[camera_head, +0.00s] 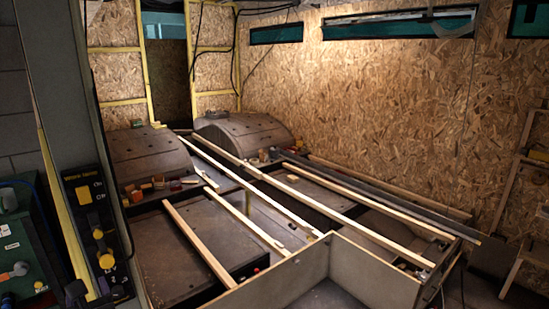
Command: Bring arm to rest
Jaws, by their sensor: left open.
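My left gripper (97,292) seems to be the dark shape low at the left edge of the head view, in front of the dark post and black panel. It is open, with nothing seen between its fingers. It is small and dark, so its outline is hard to make out. It is apart from the wheel arches. My right gripper is not in view. The left wheel arch (150,157) and the far wheel arch (243,135) are grey-brown humps behind the wooden frame.
A dark post (70,85) and a black panel (95,235) with yellow labels stand at the left. Long wooden battens (330,198) cross the floor frame. A pale box wall (370,270) is at the front. Small blocks (160,183) lie by the left arch. Chipboard walls (380,95) close the back.

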